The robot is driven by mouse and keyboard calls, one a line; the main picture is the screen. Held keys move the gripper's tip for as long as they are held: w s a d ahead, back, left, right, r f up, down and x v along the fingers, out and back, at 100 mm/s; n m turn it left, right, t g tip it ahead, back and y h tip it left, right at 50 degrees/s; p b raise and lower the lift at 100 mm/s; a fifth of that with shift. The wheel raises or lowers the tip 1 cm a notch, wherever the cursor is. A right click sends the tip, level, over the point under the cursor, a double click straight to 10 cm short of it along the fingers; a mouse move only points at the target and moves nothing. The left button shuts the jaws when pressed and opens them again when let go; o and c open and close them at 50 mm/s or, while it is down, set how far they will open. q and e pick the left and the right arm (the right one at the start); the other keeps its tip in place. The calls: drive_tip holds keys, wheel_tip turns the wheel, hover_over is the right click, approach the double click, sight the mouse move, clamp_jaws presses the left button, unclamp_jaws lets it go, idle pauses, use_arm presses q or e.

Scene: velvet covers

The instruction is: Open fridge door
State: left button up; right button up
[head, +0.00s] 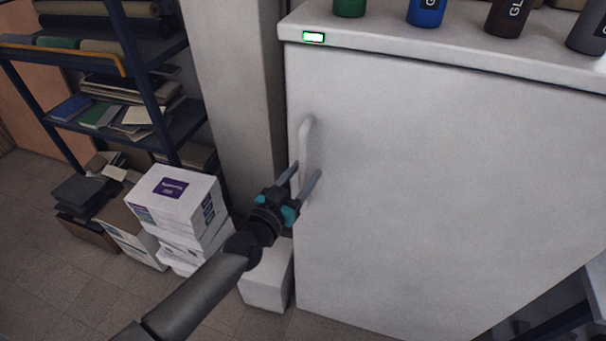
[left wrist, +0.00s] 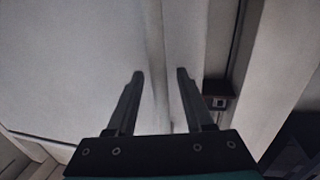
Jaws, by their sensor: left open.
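The white fridge door (head: 430,190) is shut and fills the right half of the head view. Its pale vertical handle (head: 306,135) is near the door's left edge. My left gripper (head: 307,169) is open at the handle's lower end, with one finger on each side of it in the picture. I cannot tell whether the fingers touch the handle. In the left wrist view, the open fingers (left wrist: 160,74) point at pale upright surfaces, with nothing clearly gripped between them. My right gripper is not in view.
Several bottles, including a blue one (head: 427,12), stand on the fridge top (head: 450,45). Stacked white boxes (head: 180,205) stand on the floor at left, before a blue shelf rack (head: 150,85). A pale pillar (head: 235,90) stands beside the fridge. Tiled floor (head: 60,290) is clear at lower left.

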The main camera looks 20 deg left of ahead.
use_arm(q)
clamp_jaws()
idle(0.5)
idle(1.0)
